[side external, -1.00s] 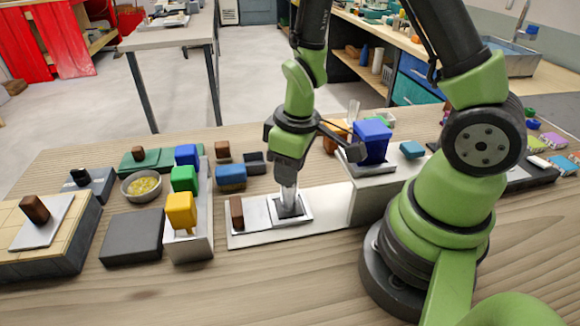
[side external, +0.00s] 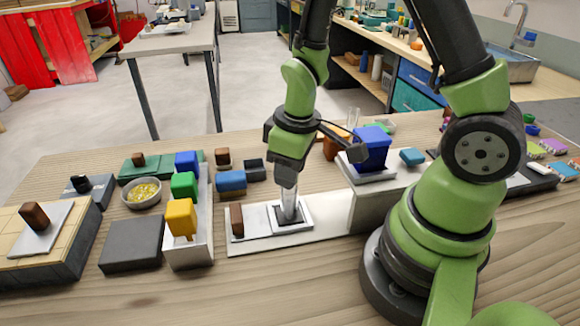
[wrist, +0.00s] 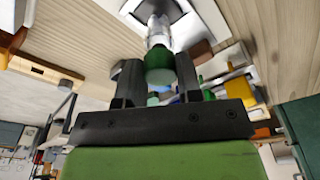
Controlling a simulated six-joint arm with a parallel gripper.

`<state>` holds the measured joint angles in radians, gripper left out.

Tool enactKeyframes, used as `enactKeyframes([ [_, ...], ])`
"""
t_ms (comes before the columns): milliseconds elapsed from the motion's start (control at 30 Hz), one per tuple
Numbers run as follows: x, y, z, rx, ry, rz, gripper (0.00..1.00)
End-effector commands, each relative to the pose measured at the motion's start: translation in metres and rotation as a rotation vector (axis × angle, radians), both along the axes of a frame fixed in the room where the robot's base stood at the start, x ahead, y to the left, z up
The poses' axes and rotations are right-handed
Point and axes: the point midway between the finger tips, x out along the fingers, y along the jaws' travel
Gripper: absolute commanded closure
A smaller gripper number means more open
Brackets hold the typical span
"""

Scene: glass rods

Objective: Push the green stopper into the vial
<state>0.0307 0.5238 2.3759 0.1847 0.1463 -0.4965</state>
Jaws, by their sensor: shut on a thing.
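The clear vial (side external: 289,206) stands upright in a white-framed dark holder (side external: 307,222) on a white board, directly below my gripper (side external: 287,182). In the wrist view the vial (wrist: 158,30) shows as a clear tube, with the green stopper (wrist: 160,68) in line with its near end. My gripper (wrist: 159,78) is shut on the green stopper, with one dark finger at each side. In the side view the fingers hide the stopper. I cannot tell how deep the stopper sits in the vial.
A brown block (side external: 237,221) stands left of the holder on the board. A rack with blue, green and yellow blocks (side external: 181,218) stands farther left. A blue container (side external: 371,148) sits on a raised white block to the right. The table front is clear.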

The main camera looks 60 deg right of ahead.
Motion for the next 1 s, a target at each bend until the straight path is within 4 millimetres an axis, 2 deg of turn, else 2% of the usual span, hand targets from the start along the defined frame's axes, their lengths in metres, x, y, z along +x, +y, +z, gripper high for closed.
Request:
enactKeyframes([
  [67,0.0,0.0,0.0,0.0,0.0,0.0,0.57],
  [367,0.0,0.0,0.002,0.0,-0.002,0.0,0.57],
  [1000,-0.006,-0.001,0.054,0.0,-0.005,0.0,0.57],
])
